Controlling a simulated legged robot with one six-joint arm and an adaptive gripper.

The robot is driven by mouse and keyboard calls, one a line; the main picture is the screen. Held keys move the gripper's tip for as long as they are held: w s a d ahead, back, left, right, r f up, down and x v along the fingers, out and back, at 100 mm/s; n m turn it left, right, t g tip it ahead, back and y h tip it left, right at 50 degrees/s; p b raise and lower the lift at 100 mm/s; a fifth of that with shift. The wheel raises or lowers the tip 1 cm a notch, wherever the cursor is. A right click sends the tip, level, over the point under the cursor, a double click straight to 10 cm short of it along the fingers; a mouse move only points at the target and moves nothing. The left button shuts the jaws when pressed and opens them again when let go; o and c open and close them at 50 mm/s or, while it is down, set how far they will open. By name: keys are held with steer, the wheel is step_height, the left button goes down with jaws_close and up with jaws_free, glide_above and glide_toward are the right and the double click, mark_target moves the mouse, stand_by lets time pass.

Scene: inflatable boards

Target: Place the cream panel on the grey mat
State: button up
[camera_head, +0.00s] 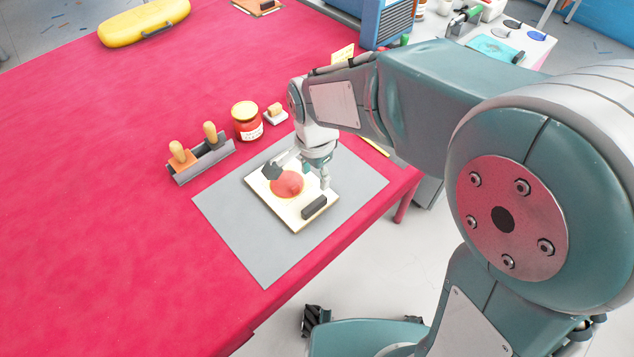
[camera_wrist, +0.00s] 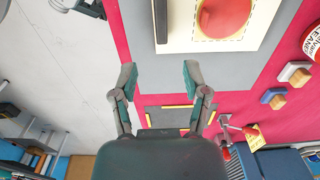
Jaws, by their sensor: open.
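The cream panel (camera_head: 285,212) lies flat on the grey mat (camera_head: 232,218), wholly within its edges. It bears a red disc with a dashed outline and a dark bar handle near its right corner. My gripper (camera_head: 298,174) is open and empty just above the panel, with its fingers apart over the far part. In the wrist view the panel (camera_wrist: 200,46) is at the top, ahead of the spread fingertips of my gripper (camera_wrist: 159,74). No finger holds the handle there.
A red jar (camera_head: 246,122), a small block on a white base (camera_head: 276,113) and a grey holder with wooden-handled tools (camera_head: 203,160) stand left of the mat. A yellow case (camera_head: 145,22) lies at the far left. The table edge runs close by the mat.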

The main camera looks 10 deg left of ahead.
steer(key=shift+r, duration=0.2)
steer(key=s+d+r+n+t, duration=0.2)
steer(key=s+d+r+n, duration=0.2)
steer(key=d, duration=0.6)
steer(key=s+d+r+n+t, duration=0.3)
steer(key=s+d+r, duration=0.4)
steer(key=d, duration=0.4)
steer(key=shift+s+r+n+t, duration=0.3)
steer(key=shift+s+r+n, duration=0.1)
steer(key=shift+r+n, duration=0.25)
